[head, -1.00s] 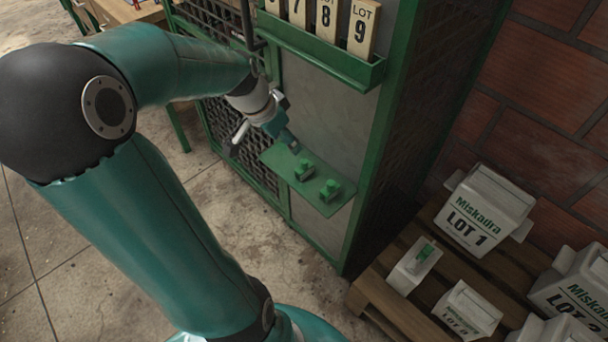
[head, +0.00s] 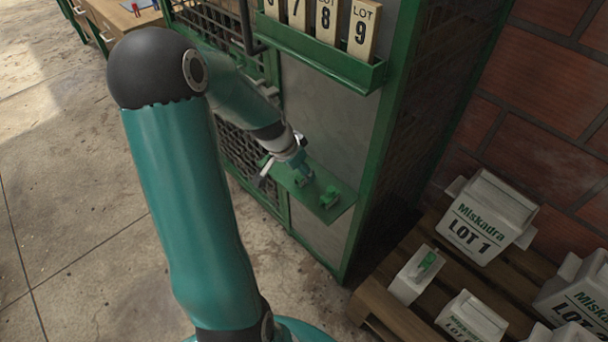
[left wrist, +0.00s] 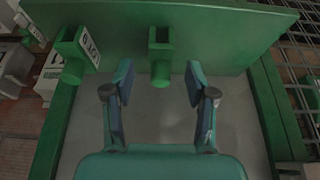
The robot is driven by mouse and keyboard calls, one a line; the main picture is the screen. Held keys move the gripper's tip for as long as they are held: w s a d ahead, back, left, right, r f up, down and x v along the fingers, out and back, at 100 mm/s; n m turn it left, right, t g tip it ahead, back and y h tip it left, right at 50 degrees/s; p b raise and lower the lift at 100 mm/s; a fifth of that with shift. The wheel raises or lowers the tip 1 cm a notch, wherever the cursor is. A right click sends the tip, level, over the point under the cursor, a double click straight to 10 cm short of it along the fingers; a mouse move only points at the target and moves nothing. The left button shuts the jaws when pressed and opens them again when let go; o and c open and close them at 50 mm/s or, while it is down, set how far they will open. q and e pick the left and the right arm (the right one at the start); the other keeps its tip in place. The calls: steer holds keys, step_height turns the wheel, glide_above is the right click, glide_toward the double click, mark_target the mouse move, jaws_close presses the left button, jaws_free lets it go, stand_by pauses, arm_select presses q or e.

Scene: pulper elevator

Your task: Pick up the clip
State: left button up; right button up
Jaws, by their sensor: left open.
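Two green clips sit on the small green shelf (head: 338,209) on the front of the cabinet. The nearer-right clip (head: 329,197) stands clear of my gripper; in the left wrist view it is the clip (left wrist: 72,55) at the left, with a white label beside it. My left gripper (head: 304,179) is at the other clip, mostly covering it in the head view. In the left wrist view that clip (left wrist: 160,55) lies in line with the gap between the open fingers (left wrist: 160,78), with space on both sides. My right gripper is not in view.
A rack of lot cards (head: 328,25) hangs above the shelf. White Miskadra bags (head: 486,217) stand on a wooden pallet (head: 385,310) at the right; a small one (head: 408,284) carries a green clip (head: 427,264). Open floor lies at the left.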

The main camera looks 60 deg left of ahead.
arm_select(q)
steer(key=shift+x, duration=1.6)
steer(key=shift+c, duration=0.3)
steer(key=c, duration=1)
steer(key=shift+r, duration=0.15)
